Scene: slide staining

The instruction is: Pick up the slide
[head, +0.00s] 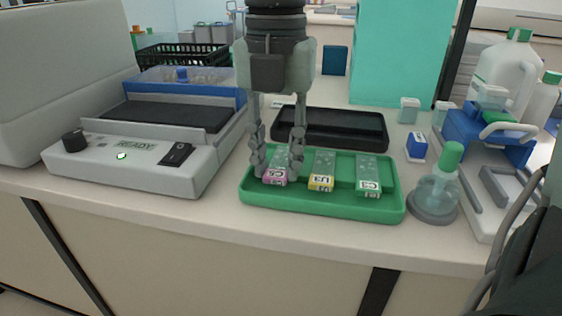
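A green tray (385,212) holds three glass slides side by side. The left slide has a pink label (275,177), the middle slide a yellow label (321,183), and the right slide a white label (369,187). My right gripper (277,165) reaches down from above over the left slide. Its two fingers are apart, one on each side of the pink-labelled slide, with the tips low near the tray. The fingers hide part of that slide's edges, and contact cannot be told. My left gripper is not in view.
A black tray (340,128) lies behind the green tray. A grey heater device (130,160) showing READY stands at left. At right are a green-capped glass bottle (437,190), a small blue box (417,147) and a blue-and-grey stand (490,135). The counter's front strip is clear.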

